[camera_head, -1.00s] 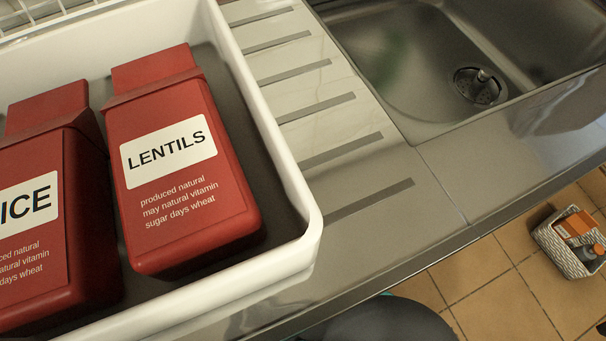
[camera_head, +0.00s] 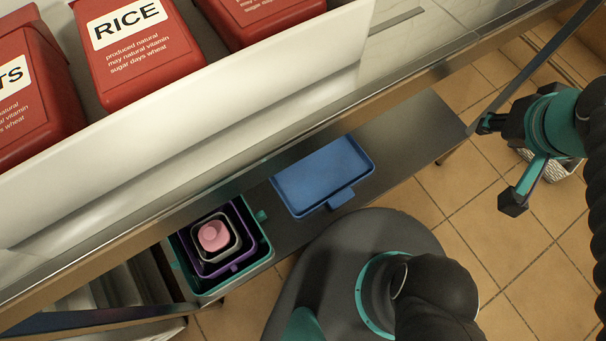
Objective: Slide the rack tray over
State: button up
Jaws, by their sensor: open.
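A large white tray (camera_head: 235,115) stands on the counter at the upper left and holds red canisters, one of them labelled RICE (camera_head: 140,50). Its far side is out of view. A shallow blue tray (camera_head: 322,175) with a small tab lies on a dark lower shelf below the counter edge. I cannot tell which of the two is the rack tray. My gripper (camera_head: 502,163) is at the right, its black fingertips spread apart and empty. It is over the floor, apart from both trays.
Nested teal, purple and white boxes with a pink piece (camera_head: 214,236) stand left of the blue tray. The counter's front edge (camera_head: 330,115) runs diagonally above the shelf. A basket (camera_head: 568,170) is partly hidden behind my gripper. Tiled floor (camera_head: 455,215) is free between.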

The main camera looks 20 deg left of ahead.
aim_at(328, 175)
jog(key=k, duration=0.8)
jog(key=u, duration=0.85)
jog(key=k, duration=0.5)
jog(key=z, duration=1.2)
jog(key=i, duration=0.65)
jog(key=u, duration=1.1)
